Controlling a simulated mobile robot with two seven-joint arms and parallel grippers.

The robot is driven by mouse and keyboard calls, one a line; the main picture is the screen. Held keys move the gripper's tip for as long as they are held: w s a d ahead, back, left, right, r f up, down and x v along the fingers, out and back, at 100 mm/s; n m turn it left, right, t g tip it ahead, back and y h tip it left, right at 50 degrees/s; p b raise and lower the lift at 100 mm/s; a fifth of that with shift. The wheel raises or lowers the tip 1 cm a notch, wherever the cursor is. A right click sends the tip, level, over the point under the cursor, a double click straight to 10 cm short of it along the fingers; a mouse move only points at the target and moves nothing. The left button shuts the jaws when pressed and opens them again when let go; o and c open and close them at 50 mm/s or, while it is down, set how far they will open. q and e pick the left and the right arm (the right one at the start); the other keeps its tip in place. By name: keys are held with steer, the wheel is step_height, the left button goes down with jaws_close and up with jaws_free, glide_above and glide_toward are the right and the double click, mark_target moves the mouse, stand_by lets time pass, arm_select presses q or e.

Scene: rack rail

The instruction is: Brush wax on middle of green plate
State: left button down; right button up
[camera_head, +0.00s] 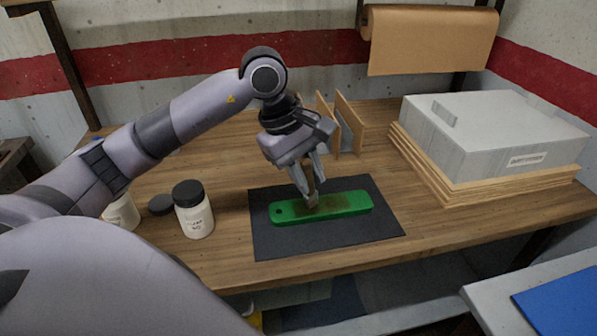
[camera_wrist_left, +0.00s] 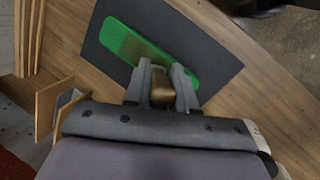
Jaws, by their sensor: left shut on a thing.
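The green plate (camera_head: 345,203) lies on a black mat (camera_head: 275,245) on the wooden bench. It has a hole near its left end and a brownish patch around its middle. My left gripper (camera_head: 309,184) is above the plate's middle, shut on a small brown brush (camera_head: 312,199). The brush's lower end is at the plate's surface; I cannot tell whether it touches. The left wrist view shows the brush (camera_wrist_left: 162,93) between the fingers (camera_wrist_left: 162,85), with the green plate (camera_wrist_left: 122,42) beyond. My right gripper is not in view.
A white jar with a black lid (camera_head: 194,212) stands left of the mat, near a loose black lid (camera_head: 161,204) and another white jar (camera_head: 122,213). Upright wooden boards (camera_head: 350,125) stand behind the mat. A grey box (camera_head: 490,130) sits on stacked boards at right.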

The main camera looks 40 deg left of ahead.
mark_target(307, 160)
arm_select(q)
step_height(307, 160, up, 6)
steer(key=p, duration=0.4)
stand_by(0.4)
steer(key=shift+r, duration=0.15)
steer(key=shift+r+p, duration=0.6)
steer(key=shift+r, duration=0.8)
steer(key=shift+f, duration=0.15)
